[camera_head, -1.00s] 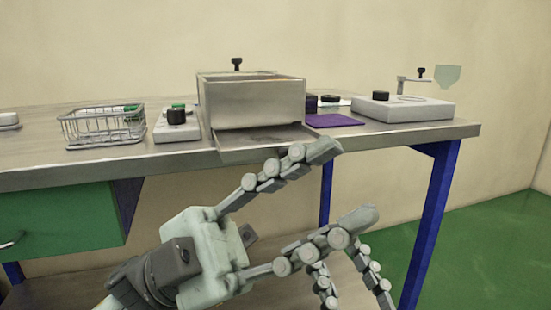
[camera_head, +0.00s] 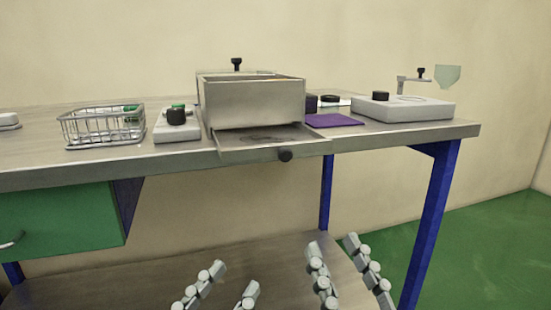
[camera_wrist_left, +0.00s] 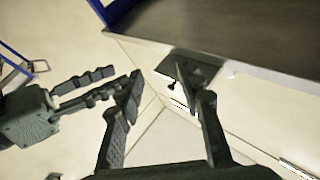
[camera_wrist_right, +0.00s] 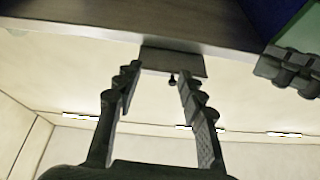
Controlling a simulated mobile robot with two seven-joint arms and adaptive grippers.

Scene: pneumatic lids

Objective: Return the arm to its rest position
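My left gripper (camera_head: 224,286) is at the bottom edge of the head view, below the table, with its fingers apart and nothing between them. In the left wrist view its two fingers (camera_wrist_left: 170,92) are also spread and empty. My right gripper (camera_head: 342,262) is beside it to the right, also low and in front of the table. Its fingers are apart and empty in the right wrist view (camera_wrist_right: 159,72). Both arms behind the fingers are out of the head view.
A metal box (camera_head: 255,100) stands on the table (camera_head: 400,134). A flat tray (camera_head: 240,150) with a dark knob (camera_head: 285,155) juts past the front edge. A wire basket (camera_head: 103,128), a button block (camera_head: 178,132), a purple pad (camera_head: 333,120) and a white fixture (camera_head: 425,110) stand alongside.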

